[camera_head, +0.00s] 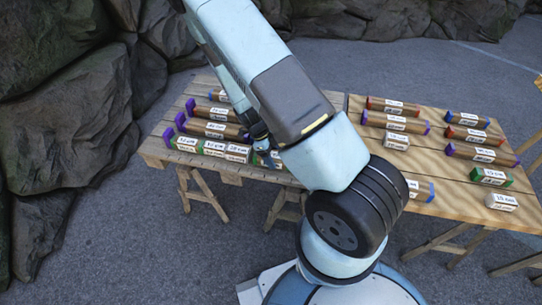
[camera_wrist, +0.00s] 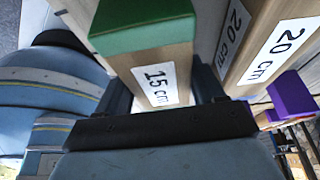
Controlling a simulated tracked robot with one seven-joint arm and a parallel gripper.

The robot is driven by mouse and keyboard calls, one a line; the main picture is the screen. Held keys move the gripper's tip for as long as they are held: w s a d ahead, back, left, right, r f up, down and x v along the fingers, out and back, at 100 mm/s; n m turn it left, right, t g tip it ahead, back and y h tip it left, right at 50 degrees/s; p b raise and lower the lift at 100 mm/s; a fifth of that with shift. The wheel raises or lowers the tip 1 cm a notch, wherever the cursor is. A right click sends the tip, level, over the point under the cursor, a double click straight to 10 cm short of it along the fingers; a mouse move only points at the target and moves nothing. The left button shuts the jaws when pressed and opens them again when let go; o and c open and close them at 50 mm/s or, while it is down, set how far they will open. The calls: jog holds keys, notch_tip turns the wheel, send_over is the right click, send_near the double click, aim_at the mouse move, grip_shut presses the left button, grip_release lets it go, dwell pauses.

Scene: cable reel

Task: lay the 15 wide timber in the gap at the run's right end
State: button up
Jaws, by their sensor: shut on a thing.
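My gripper (camera_wrist: 165,92) is shut on a timber with a green end and a "15 cm" label (camera_wrist: 157,84), one finger on each side of it. In the head view my arm hides most of my gripper and of this timber; a bit of green (camera_head: 259,160) shows at the right end of the front run. The run on the left table holds several labelled timbers, with a 20 cm one (camera_head: 238,153) nearest my gripper. A timber labelled 20 cm (camera_wrist: 277,52) lies close to the right of the held one in the wrist view. I cannot tell whether the held timber rests on the table.
Longer timbers with purple ends (camera_head: 212,129) lie behind the run on the left table (camera_head: 151,147). The right table (camera_head: 448,197) holds several more timbers, including a green-ended 15 cm one (camera_head: 491,177) and a pale one (camera_head: 502,201). Rocks (camera_head: 70,110) stand at left.

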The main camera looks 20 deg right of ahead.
jog(key=shift+f, duration=0.25)
jog(key=o, duration=1.2)
jog(key=shift+o, duration=0.2)
jog(key=w+a+r+n+t+y, duration=0.1)
jog(key=a+r+n+y, duration=0.15)
jog(key=r, duration=1.05)
jog(key=a+r+n+y, duration=0.15)
jog(key=r+n, duration=0.25)
jog(key=r, duration=0.9)
jog(key=s+d+r+n+t, duration=0.1)
jog(key=s+r+n+t, duration=0.2)
jog(key=s+r+n, duration=0.6)
jog(key=s+d+r+n+t, duration=0.2)
jog(key=s+r+n+t, duration=0.2)
jog(key=s+r+n, duration=0.5)
jog(key=w+v, duration=0.1)
jog(key=v, duration=0.6)
jog(key=shift+r, duration=0.7)
